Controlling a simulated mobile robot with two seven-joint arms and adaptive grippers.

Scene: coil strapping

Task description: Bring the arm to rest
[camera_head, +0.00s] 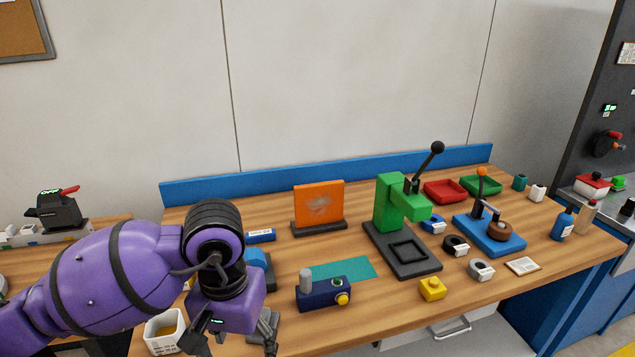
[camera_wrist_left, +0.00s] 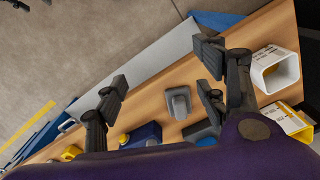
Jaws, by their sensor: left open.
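My left arm comes in from the left in the head view, and its gripper (camera_head: 238,335) points down over the table's front left edge. In the left wrist view the gripper (camera_wrist_left: 160,82) has its fingers spread wide, with nothing between them. A small grey object (camera_wrist_left: 178,102) lies on the wooden table beyond the fingers, apart from them. My right gripper is not in view.
A white bin (camera_head: 165,335) stands close to the left gripper; a white container also shows in the wrist view (camera_wrist_left: 275,70). A navy box (camera_head: 323,293), a green press (camera_head: 388,205), an orange panel (camera_head: 319,202) and loose coils (camera_head: 455,245) occupy the table.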

